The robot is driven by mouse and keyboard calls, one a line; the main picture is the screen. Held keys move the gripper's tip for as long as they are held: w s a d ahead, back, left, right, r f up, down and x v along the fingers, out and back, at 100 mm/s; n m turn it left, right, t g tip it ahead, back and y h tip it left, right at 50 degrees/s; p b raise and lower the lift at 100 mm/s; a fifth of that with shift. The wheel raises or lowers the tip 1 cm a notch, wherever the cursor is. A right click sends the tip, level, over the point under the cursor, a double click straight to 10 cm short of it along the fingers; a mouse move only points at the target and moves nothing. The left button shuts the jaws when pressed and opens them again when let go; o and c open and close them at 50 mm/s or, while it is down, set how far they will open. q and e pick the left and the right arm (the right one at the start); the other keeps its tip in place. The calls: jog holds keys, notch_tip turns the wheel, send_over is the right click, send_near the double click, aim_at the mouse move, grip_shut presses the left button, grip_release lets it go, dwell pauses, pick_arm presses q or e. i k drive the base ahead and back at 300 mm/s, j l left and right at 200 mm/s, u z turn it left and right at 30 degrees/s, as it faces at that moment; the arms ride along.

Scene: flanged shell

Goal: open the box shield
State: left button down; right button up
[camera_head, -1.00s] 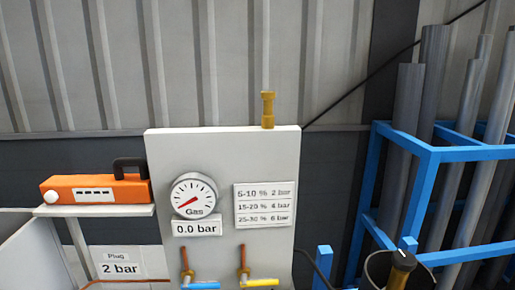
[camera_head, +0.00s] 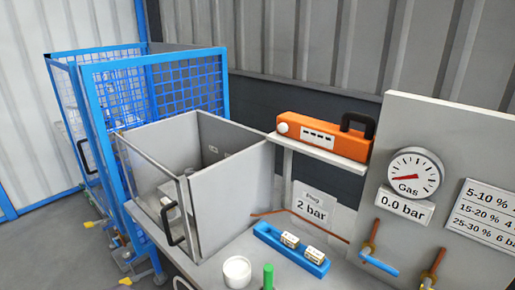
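The box (camera_head: 225,170) is a grey open-topped enclosure on the bench, left of the middle of the head view. Its shield (camera_head: 152,195) is a clear panel in a thin metal frame on the box's front left side. A black handle (camera_head: 171,222) sits on the shield near its right lower end. The shield appears closed against the box. Small items inside the box are partly hidden by the walls and frame. Neither of my grippers shows in the head view.
A blue mesh cage (camera_head: 160,88) with its own black handle stands behind and left of the box. A white cup (camera_head: 237,271), a green cylinder (camera_head: 268,276) and a blue tray (camera_head: 291,250) stand before it. An orange device (camera_head: 325,137) rests on a shelf. A gas gauge (camera_head: 414,174) is at right.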

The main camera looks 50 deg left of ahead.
aim_at(178, 182)
jog(key=u, duration=2.3)
